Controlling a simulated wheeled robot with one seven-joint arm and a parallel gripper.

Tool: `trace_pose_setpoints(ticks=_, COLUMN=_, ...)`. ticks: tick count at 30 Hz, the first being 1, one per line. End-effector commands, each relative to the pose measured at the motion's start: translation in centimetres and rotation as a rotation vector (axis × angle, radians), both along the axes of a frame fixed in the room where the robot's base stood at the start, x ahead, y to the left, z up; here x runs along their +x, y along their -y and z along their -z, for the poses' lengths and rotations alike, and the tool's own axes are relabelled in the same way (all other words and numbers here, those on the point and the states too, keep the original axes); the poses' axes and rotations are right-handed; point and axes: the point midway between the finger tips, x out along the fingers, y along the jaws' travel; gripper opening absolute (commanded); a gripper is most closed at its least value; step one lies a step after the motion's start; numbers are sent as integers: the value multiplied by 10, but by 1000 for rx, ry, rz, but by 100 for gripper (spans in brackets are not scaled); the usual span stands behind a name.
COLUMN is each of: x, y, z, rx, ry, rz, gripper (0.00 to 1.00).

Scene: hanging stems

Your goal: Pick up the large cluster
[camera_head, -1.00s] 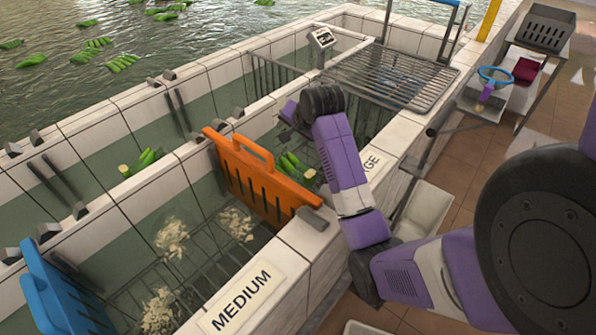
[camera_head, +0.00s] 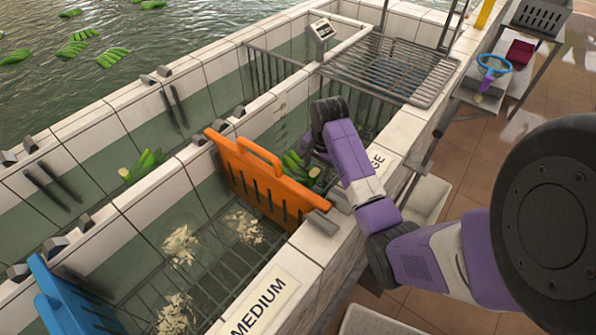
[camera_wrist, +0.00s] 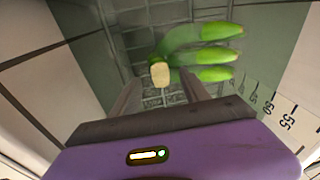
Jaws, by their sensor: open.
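A green cluster (camera_head: 300,168) with upward-curving fingers lies in the tank section just right of the orange divider (camera_head: 262,182), partly hidden by the divider and my arm. In the wrist view the cluster (camera_wrist: 205,57) shows a pale cut stem end facing the camera and several green fingers pointing right. My gripper (camera_wrist: 160,92) is open, its two grey fingers reaching toward the cluster on either side of the stem end's line. I cannot tell whether they touch it. In the head view my arm mostly hides the gripper. Another green cluster (camera_head: 146,164) lies in the far channel.
A blue divider (camera_head: 75,300) stands at lower left. The MEDIUM section between the dividers holds pale debris (camera_head: 180,245). Tiled tank walls (camera_wrist: 285,95) enclose the cluster. A metal rack (camera_head: 390,68) covers the tank's far end. More clusters float in the water upper left.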

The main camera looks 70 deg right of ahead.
Motion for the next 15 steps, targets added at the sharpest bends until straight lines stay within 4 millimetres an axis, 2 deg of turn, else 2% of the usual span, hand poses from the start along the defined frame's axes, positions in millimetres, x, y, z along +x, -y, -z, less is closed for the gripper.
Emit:
trace_pose_setpoints(ticks=3, x=1, y=1, z=10, rx=0, ry=-1, rz=0, gripper=54)
trace_pose_setpoints(ticks=11, x=1, y=1, z=11, rx=0, ry=1, rz=0, gripper=52)
trace_pose_setpoints(ticks=15, x=1, y=1, z=11, rx=0, ry=1, rz=0, gripper=24)
